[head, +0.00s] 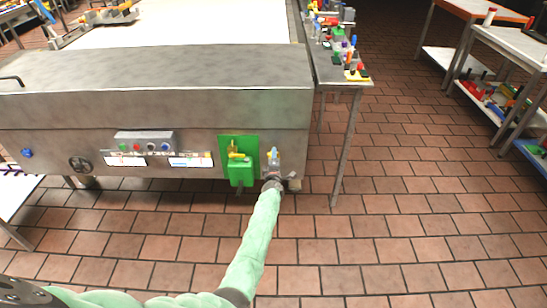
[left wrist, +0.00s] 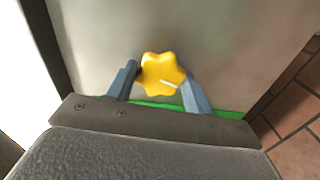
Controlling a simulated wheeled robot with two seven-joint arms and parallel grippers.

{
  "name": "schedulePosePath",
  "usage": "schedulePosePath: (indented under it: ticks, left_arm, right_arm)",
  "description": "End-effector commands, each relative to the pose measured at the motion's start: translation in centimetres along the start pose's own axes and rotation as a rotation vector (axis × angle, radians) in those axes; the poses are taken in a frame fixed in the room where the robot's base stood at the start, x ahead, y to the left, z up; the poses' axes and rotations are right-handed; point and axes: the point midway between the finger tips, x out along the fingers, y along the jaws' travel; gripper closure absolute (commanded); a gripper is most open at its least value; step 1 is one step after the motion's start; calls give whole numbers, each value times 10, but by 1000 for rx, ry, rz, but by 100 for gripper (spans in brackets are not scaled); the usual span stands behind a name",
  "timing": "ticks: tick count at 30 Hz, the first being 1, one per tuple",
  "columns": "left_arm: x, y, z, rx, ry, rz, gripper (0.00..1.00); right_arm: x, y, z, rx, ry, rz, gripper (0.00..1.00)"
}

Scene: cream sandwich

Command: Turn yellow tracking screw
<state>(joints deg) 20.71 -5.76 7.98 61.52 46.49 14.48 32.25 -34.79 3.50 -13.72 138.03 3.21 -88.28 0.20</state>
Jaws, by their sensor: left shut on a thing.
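The yellow tracking screw (left wrist: 162,70) is a star-shaped knob in the left wrist view, in front of a grey metal panel. My left gripper (left wrist: 160,84) has its two blue-grey fingers on either side of the knob and is shut on it. In the head view my left gripper (head: 273,164) is at the front face of the steel machine (head: 200,105), just right of a green box (head: 241,171). The knob is too small to make out clearly there. My right gripper is in neither view.
The green box carries yellow parts close beside my gripper. A button panel (head: 145,144) is further left. A narrow side table (head: 340,70) with colourful items stands at the machine's right. Tiled floor (head: 400,200) is open to the right.

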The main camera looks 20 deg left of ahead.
Motion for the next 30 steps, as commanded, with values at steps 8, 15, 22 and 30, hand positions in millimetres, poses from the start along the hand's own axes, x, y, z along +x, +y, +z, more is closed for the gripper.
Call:
schedulePosePath:
  ticks: [8,15,22,30]
  left_arm:
    - [0,1,1,259,-1,-2,72]
    - [0,1,1,464,-1,-2,72]
    - [0,1,1,609,-2,-1,72]
    - [0,0,1,698,-2,-1,72]
  right_arm:
    - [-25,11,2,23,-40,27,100]
    - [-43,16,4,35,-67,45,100]
    - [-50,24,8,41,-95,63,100]
    - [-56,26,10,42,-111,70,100]
